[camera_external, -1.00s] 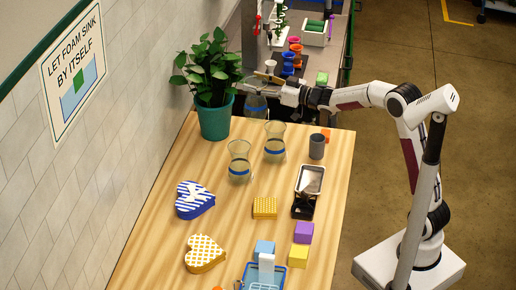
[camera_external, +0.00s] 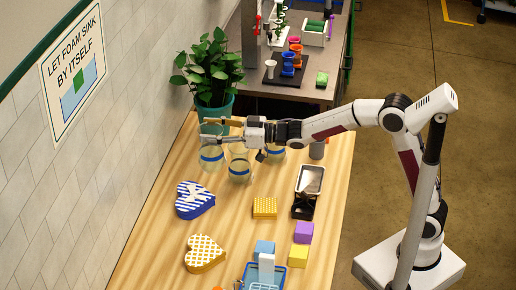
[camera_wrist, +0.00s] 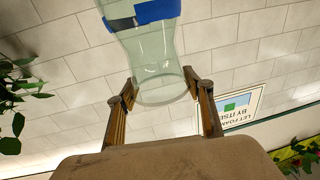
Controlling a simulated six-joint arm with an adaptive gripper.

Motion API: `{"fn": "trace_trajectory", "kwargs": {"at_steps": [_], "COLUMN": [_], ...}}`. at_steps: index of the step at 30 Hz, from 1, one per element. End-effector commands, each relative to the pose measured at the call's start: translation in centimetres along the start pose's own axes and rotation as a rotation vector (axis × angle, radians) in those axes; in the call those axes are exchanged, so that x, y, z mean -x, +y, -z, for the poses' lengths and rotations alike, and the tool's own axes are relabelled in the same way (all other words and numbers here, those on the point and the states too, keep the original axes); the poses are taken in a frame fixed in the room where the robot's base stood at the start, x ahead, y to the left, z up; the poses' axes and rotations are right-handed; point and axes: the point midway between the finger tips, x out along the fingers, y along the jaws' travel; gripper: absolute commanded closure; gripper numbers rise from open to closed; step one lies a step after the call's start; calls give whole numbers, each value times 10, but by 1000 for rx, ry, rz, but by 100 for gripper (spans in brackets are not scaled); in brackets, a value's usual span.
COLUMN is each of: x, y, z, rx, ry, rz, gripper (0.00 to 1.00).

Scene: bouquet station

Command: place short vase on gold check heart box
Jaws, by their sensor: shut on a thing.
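My gripper (camera_external: 208,131) is shut on a clear glass vase with a blue band (camera_external: 211,158), held upright above the far left part of the table. In the wrist view the vase (camera_wrist: 147,60) sits between the two fingertips. Two similar blue-banded vases are close by: one (camera_external: 239,172) just right of the held vase, and another (camera_external: 274,155) farther right, partly hidden by my gripper. I cannot tell from size which is the short one. The gold check heart box (camera_external: 205,254) lies flat at the near left of the table, its top bare.
A blue striped heart box (camera_external: 194,200) lies between the vases and the gold box. A potted plant (camera_external: 213,75) stands behind my gripper, with the tiled wall at left. A yellow block (camera_external: 265,207), metal tray (camera_external: 310,180) and blue basket (camera_external: 255,277) stand to the right.

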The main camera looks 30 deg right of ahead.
Motion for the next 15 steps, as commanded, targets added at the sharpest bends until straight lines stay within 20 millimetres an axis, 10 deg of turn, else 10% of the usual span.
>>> {"fn": "trace_trajectory", "kwargs": {"at_steps": [15], "x": [-12], "y": [-148], "z": [2], "rx": [-1], "ry": [1], "rz": [175], "gripper": [100]}}
